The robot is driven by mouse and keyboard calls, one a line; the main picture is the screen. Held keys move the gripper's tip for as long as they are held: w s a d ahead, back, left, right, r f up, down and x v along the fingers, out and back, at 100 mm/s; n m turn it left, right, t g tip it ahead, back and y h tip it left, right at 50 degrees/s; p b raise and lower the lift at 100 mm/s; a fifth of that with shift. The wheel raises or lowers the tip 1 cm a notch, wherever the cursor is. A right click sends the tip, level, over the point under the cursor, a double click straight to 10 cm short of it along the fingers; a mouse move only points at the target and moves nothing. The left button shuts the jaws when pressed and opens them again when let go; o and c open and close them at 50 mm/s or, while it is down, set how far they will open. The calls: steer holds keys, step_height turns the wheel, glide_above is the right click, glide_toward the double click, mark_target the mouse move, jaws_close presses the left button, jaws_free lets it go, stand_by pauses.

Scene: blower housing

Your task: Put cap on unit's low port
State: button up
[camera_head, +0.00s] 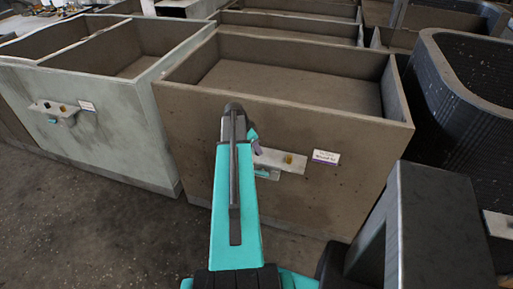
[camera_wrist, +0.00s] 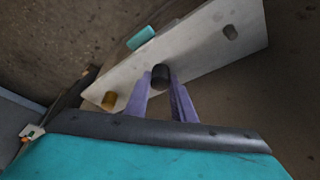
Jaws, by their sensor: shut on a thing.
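My gripper (camera_wrist: 160,100), with two purple fingers, is shut on a small black cap (camera_wrist: 160,77) in the wrist view. The cap appears against the pale bracket plate (camera_wrist: 200,55) of the unit; I cannot tell whether it touches. A brass-yellow fitting (camera_wrist: 109,100) is at the plate's lower left end and a small grey fitting (camera_wrist: 231,33) near its upper right end. A teal piece (camera_wrist: 140,38) is at the plate's upper edge. In the head view, the bracket (camera_head: 275,158) is on the brown bin's front, and my arm hides most of the gripper and the cap.
The brown open bin (camera_head: 200,120) has a white label (camera_head: 326,157) right of the bracket. A pale green bin (camera_head: 120,130) with a similar bracket (camera_head: 55,110) stands left. A dark ribbed container (camera_head: 465,100) stands right. Bare floor (camera_head: 90,220) shows at lower left.

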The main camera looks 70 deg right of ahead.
steer(key=shift+f+b, duration=0.3)
steer(key=shift+f, duration=0.15)
steer(key=o, duration=1.1)
steer(key=shift+r, duration=0.15)
steer(key=b+v, duration=0.3)
steer(key=v, duration=1)
steer(key=shift+r, duration=0.3)
steer(key=shift+w+a, duration=0.1)
